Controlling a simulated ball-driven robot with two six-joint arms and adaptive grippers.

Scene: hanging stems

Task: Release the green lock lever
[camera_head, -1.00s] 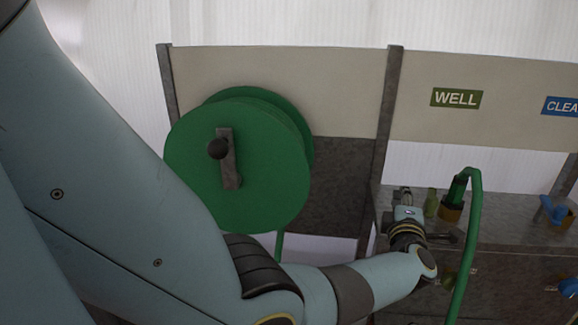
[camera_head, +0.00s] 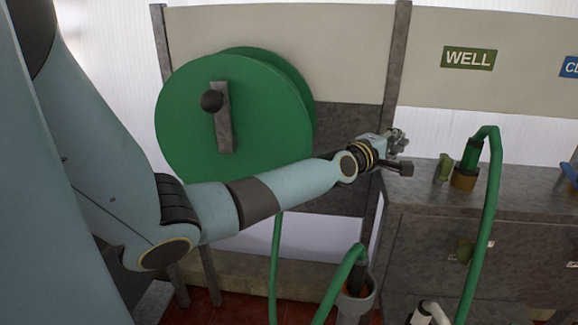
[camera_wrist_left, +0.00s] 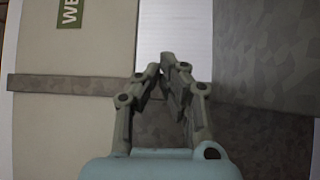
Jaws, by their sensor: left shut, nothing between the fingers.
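The green lock lever (camera_head: 444,167) is a small olive-green piece standing roughly upright on the bench top, just left of the brass-coloured coupling (camera_head: 465,181). A dark green hose end (camera_head: 471,154) stands in that coupling. My left gripper (camera_head: 398,138) is shut and empty, up and to the left of the lever and apart from it. In the left wrist view, the fingertips (camera_wrist_left: 168,66) meet with nothing between them, and the lever does not show. My right gripper is not in view.
A green hose reel (camera_head: 235,115) with a crank hangs behind my left arm. A green hose (camera_head: 488,215) loops down right of the coupling. A WELL sign (camera_head: 468,58) is on the panel above. A blue fitting (camera_head: 568,170) sits farther right.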

